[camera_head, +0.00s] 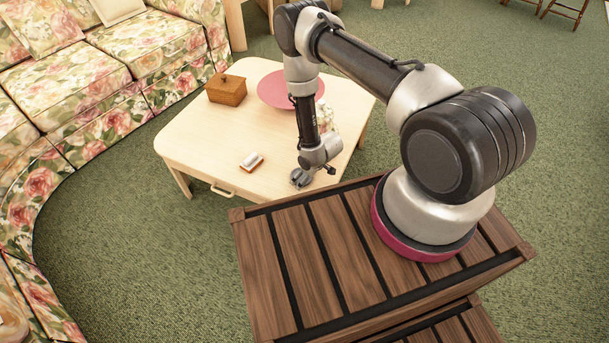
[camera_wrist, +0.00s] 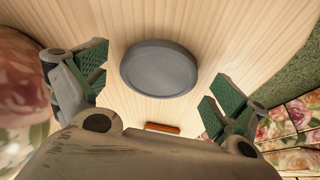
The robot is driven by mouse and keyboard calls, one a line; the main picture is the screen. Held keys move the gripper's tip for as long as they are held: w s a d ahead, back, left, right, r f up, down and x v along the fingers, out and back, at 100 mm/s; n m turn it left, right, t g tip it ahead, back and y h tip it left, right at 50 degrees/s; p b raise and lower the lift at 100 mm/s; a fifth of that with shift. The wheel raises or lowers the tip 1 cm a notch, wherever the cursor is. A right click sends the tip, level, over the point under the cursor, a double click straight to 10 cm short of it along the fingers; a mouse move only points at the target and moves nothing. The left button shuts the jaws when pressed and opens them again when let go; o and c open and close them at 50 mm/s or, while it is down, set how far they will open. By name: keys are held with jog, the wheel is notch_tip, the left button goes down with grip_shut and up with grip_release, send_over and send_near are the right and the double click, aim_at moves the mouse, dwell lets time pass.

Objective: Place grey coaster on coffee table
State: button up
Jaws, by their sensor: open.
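The grey coaster (camera_wrist: 160,69) is a round disc with a raised rim. In the wrist view it appears to lie flat on the pale wood coffee table (camera_head: 205,137), between and beyond my spread fingers. My gripper (camera_wrist: 158,84) is open, with a clear gap between each green-padded finger and the coaster. In the head view my gripper (camera_head: 303,177) is low over the table's near right part. The coaster is not clearly told apart from the gripper there.
The table also bears a brown wooden box (camera_head: 226,90), a pink round plate (camera_head: 290,89), a small white and brown item (camera_head: 251,161) and a pale object (camera_head: 326,117) partly behind my arm. A floral sofa (camera_head: 140,50) stands left. The table's front left is clear.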

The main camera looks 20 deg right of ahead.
jog(key=v, duration=1.2)
jog(key=w+d+r+m+h, duration=0.15)
jog(key=w+r, duration=0.25)
jog(key=r, duration=0.6)
jog(key=w+d+r, duration=0.2)
jog(key=w+r, duration=0.1)
jog(key=r, duration=0.6)
jog(key=s+d+r+m, duration=0.1)
jog(key=d+r, duration=0.1)
jog(key=r, duration=0.6)
jog(key=s+d+r+m, duration=0.1)
jog(key=d+r, duration=0.1)
jog(key=r, duration=0.6)
jog(key=s+d+r+h, duration=0.15)
jog(key=s+r, duration=0.35)
jog(key=r, duration=0.5)
jog(key=s+r+m, duration=0.1)
jog(key=s+r, duration=0.3)
jog(key=s, duration=0.3)
jog(key=s+d+r+m, duration=0.1)
jog(key=s+r, duration=0.3)
jog(key=s, duration=0.4)
jog(key=s+d+r+m, duration=0.1)
jog(key=s+r+m, duration=0.1)
jog(key=s+r, duration=0.2)
jog(key=s, duration=0.3)
jog(key=shift+s+d+r+t, duration=0.15)
jog(key=shift+s+r+t, duration=0.15)
jog(key=shift+s+r, duration=0.05)
